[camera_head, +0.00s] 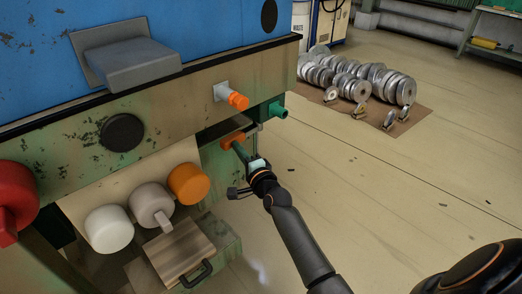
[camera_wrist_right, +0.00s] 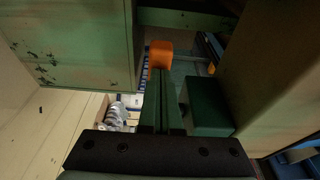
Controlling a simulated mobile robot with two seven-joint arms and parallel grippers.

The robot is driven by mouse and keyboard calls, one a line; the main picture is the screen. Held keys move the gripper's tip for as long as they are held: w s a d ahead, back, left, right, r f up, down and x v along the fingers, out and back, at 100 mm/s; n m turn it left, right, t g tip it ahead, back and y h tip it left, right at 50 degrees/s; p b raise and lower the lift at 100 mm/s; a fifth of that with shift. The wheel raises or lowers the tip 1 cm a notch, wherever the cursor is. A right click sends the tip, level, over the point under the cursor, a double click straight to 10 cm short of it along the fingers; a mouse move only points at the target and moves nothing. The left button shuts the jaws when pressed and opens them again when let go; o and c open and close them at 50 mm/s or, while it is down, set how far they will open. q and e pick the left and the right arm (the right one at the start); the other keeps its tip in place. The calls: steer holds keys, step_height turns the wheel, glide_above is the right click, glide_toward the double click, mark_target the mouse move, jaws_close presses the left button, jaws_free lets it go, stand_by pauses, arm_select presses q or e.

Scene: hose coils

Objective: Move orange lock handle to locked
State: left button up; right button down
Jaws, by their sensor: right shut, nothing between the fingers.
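The orange handle (camera_head: 232,140) sits low in the shaded recess of the machine's side, under the ledge. It also shows in the right wrist view as an orange block (camera_wrist_right: 160,54) just beyond the fingertips. My right gripper (camera_head: 238,147) reaches up to it from the lower right, with its greenish fingers shut and nothing between them. In the wrist view the fingertips (camera_wrist_right: 161,73) end right at the lower edge of the block; I cannot tell if they touch it. My left gripper is not in view.
An orange-tipped knob (camera_head: 238,101) sticks out above, beside a green stub (camera_head: 277,111). Orange (camera_head: 188,184), grey (camera_head: 151,205) and white (camera_head: 109,228) knobs sit left, above a handled drawer (camera_head: 180,255). In the wrist view, a green block (camera_wrist_right: 208,106) stands close right of the fingers.

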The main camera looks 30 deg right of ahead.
steer(key=shift+w+a+r, duration=0.1)
steer(key=shift+w+a, duration=0.15)
steer(key=shift+w, duration=0.15)
steer(key=shift+a+r, duration=0.1)
stand_by(0.4)
steer(key=s+p, duration=0.1)
steer(key=s, duration=1.1)
steer(key=shift+s+f, duration=0.2)
steer(key=shift+s, duration=0.15)
steer(key=shift+a, duration=0.15)
